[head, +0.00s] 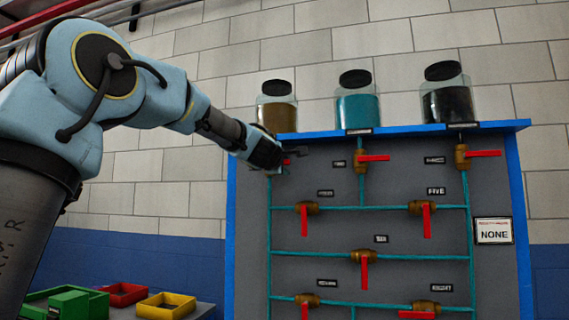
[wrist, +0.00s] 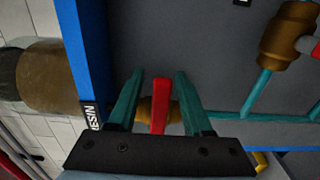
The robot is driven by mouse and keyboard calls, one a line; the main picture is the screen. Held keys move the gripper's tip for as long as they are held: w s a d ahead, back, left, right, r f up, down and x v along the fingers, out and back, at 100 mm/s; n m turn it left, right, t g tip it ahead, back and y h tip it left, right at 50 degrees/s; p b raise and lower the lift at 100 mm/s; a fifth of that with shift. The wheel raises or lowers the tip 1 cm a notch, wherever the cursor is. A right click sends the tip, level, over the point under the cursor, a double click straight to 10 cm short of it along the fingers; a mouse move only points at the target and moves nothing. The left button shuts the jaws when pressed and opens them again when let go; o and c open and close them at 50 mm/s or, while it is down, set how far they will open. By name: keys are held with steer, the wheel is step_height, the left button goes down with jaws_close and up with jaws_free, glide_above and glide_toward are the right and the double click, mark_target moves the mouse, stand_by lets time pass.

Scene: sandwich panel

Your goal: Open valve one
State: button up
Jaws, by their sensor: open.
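Valve one is at the panel's upper left, below the first jar. In the head view its red handle (head: 286,165) is mostly hidden by my gripper (head: 284,154). In the wrist view the red handle (wrist: 160,105) stands between the two teal fingers of my gripper (wrist: 159,74). The gripper is open, with a visible gap on each side of the handle. Part of the valve's brass body (wrist: 146,109) shows behind the handle and fingers.
The grey panel (head: 400,184) has several other brass valves with red handles on teal pipes. One neighbouring valve (wrist: 283,38) shows in the wrist view. Jars stand on the blue top shelf (head: 410,129). A sign (head: 494,232) reads NONE. Coloured bins (head: 166,306) sit lower left.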

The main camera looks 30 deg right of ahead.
steer(key=shift+c, duration=0.3)
jaws_close()
stand_by(1.1)
